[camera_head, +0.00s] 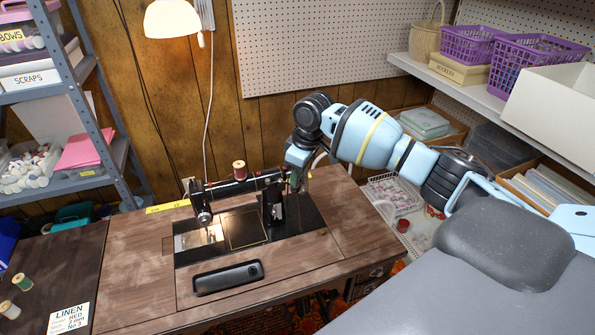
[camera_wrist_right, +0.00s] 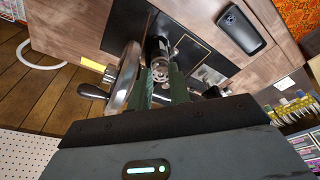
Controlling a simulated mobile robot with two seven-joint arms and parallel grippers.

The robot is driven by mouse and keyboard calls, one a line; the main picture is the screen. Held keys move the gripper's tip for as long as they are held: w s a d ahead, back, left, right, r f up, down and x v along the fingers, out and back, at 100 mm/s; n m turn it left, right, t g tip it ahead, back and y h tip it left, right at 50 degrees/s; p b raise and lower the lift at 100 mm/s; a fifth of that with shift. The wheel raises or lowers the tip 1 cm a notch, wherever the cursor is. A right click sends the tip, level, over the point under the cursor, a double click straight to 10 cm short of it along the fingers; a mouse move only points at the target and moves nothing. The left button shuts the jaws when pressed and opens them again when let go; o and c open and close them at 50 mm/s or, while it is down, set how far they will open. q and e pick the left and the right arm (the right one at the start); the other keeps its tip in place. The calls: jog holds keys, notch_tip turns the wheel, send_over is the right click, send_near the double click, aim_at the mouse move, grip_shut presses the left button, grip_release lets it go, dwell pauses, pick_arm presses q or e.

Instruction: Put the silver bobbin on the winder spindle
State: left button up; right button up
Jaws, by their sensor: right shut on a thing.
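My right gripper (camera_head: 294,183) is at the right end of the black sewing machine (camera_head: 272,205), over the wooden table. In the right wrist view its two green fingers (camera_wrist_right: 161,82) are shut on a small silver piece, the silver bobbin (camera_wrist_right: 162,93), mostly hidden between them. The silver handwheel (camera_wrist_right: 124,80) with its dark knob is just left of the fingers in that view. The machine's dark end (camera_wrist_right: 157,50) lies just beyond the fingertips. I cannot make out the winder spindle for sure. My left gripper is not in view.
A dark oblong case (camera_head: 228,277) lies on the wooden table (camera_head: 135,262) in front of the machine. A spool with red thread (camera_head: 239,170) stands on top of the machine. A lamp (camera_head: 172,19) hangs above. Shelves with bins flank the table.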

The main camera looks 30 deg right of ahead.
jog(key=o, duration=0.8)
jog(key=r, duration=0.2)
jog(key=s+r, duration=0.1)
jog(key=r, duration=0.4)
jog(key=shift+s+d+r+p, duration=0.2)
jog(key=shift+d+r+p, duration=0.1)
jog(key=shift+r, duration=0.05)
dwell(0.5)
